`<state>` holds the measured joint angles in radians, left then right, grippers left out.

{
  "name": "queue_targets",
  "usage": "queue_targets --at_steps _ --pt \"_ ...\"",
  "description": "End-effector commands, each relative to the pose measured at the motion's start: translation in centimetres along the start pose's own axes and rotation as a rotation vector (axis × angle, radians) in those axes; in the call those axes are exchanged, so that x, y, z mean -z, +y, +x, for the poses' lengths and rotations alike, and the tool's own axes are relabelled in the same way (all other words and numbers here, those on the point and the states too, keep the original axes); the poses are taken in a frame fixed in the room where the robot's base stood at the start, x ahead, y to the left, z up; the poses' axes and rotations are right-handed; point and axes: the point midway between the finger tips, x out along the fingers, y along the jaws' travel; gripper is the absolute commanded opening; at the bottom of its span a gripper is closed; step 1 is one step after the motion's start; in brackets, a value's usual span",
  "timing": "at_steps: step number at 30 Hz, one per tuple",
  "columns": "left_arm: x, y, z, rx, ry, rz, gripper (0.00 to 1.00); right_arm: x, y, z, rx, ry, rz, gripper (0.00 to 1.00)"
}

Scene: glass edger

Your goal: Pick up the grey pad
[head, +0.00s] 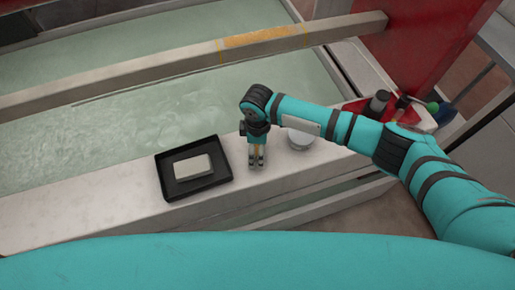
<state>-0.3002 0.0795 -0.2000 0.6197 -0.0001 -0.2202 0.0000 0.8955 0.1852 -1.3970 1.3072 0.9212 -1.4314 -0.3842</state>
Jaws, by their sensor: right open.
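The grey pad (193,167) is a small pale block with rounded edges. It lies flat in a shallow black tray (172,191) on the pale ledge left of centre. My right gripper (257,168) points down over the ledge, to the right of the tray and apart from it. It is open, with nothing seen between its fingers. My left gripper is not in view.
A greyish round container (300,139) stands on the ledge just right of my gripper, partly behind my right arm. Dark bottles and a red tray (423,121) sit further right. A long beam (190,62) crosses behind, above the greenish water or glass surface (150,128). The ledge left of the tray is clear.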

Motion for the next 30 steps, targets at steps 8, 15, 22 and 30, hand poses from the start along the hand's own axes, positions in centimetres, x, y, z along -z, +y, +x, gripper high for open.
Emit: queue_targets --at_steps 8,15,22,30 --pt "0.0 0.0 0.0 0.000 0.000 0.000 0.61 0.0 0.0 -0.1 0.000 0.000 0.000 0.64" --pt "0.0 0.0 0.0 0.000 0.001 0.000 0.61 0.0 0.0 -0.1 0.000 0.000 0.001 0.39" --pt "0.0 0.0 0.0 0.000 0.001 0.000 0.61 0.0 0.0 -0.1 0.000 0.000 0.001 0.35" --pt "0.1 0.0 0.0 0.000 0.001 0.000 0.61 0.0 0.1 -1.3 -0.001 0.001 0.001 0.35"
